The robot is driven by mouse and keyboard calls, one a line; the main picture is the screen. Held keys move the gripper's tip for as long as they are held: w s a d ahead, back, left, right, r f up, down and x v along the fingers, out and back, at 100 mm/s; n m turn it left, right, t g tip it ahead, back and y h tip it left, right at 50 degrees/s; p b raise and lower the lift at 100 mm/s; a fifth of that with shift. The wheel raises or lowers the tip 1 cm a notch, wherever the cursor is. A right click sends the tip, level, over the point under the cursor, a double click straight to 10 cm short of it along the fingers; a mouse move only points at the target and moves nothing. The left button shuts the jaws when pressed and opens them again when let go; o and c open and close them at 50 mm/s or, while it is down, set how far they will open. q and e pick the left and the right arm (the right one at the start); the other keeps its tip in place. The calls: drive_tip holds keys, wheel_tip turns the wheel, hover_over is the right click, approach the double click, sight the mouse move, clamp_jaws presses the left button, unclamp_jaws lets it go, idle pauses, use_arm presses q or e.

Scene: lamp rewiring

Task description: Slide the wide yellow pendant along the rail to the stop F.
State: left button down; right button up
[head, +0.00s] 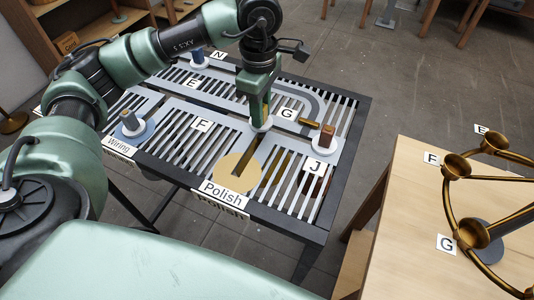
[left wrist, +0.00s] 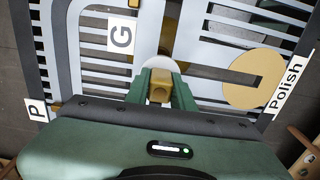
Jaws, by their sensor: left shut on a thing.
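My left gripper (head: 261,112) reaches down over the middle of the slatted rail table and is shut on a yellow pendant. In the left wrist view the yellow block (left wrist: 161,87) sits between the green fingers (left wrist: 160,98). A pale round base shows at its foot, partly hidden by the gripper. The pendant stands on the grey rail plate, near the far end of the dark slot that leads to the yellow disc. The stop label F (head: 202,125) lies to its left, and the label G (head: 288,113) to its right. My right gripper is not in view.
A blue post on a wide disc (head: 131,124) stands left of F; another blue post (head: 197,57) stands near N. A brown post (head: 327,136) stands near J. A flat yellow disc (head: 238,173) lies by the Polish sign. A wooden table (head: 410,200) with a brass lamp stands right.

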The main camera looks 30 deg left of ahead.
use_arm(q)
drive_tip(key=a, duration=0.2)
drive_tip(key=a+b, duration=0.1)
drive_tip(key=a, duration=0.3)
drive_tip(key=shift+s+f+b, duration=0.1)
drive_tip(key=shift+s+b, duration=0.15)
drive_tip(key=shift+b, duration=0.1)
drive_tip(key=shift+s+a+b, duration=0.2)
drive_tip(key=shift+a+b, duration=0.55)
drive_tip(key=shift+a, duration=2.55)
drive_tip(key=c, duration=1.1)
unclamp_jaws()
